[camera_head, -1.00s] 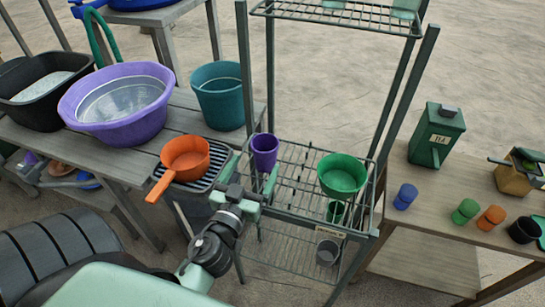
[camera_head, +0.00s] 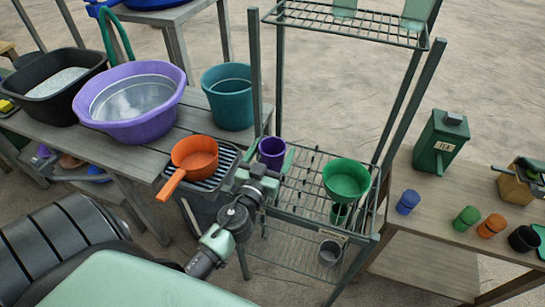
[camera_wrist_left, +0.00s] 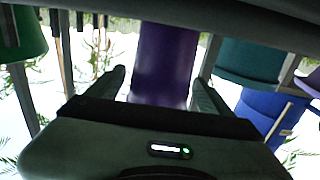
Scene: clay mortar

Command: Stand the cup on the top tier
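The purple cup (camera_head: 272,152) stands upright at the left end of the rack's middle tier (camera_head: 304,190). My left gripper (camera_head: 268,162) reaches it from the front, with one finger on each side of the cup. In the left wrist view the cup (camera_wrist_left: 162,65) is between the two open fingers, with a visible gap at the left finger. The cup's lower part is hidden by the gripper body. The top tier (camera_head: 350,22) is a wire shelf high on the rack. My right gripper is not in view.
A green funnel-like bowl (camera_head: 346,181) sits to the right on the same tier. Left is a bench with an orange pan (camera_head: 194,158), a purple basin (camera_head: 130,105) and a teal bucket (camera_head: 228,97). The top tier holds pale green items (camera_head: 415,14); its left part looks clear.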

